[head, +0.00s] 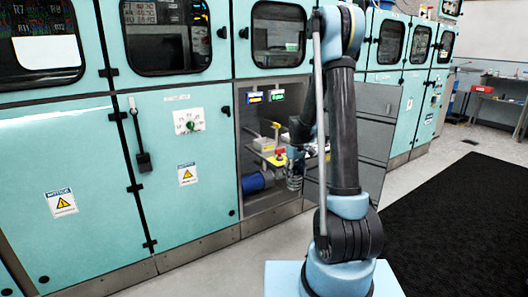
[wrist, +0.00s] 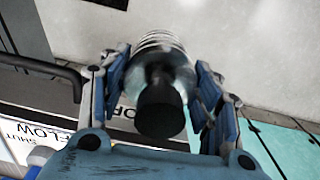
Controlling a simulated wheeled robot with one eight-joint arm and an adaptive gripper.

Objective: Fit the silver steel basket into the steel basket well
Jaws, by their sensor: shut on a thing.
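The silver steel basket (head: 294,182) is a small ribbed cylinder hanging below my gripper (head: 297,155), in front of the open cabinet bay. In the wrist view my gripper (wrist: 162,78) has its two blue fingers on either side of the basket's round body. The basket's ribbed silver part (wrist: 158,40) points away from the camera, and its dark round knob (wrist: 160,112) faces it. The gripper is shut on the basket. I cannot make out the steel basket well in either view.
The open bay (head: 250,135) holds a blue cylinder (head: 257,181), yellow parts (head: 268,157) and lit displays (head: 278,95). A grey open door (head: 380,120) stands behind my arm. Teal cabinets (head: 80,180) line the wall. A black mat (head: 460,220) lies on clear floor at right.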

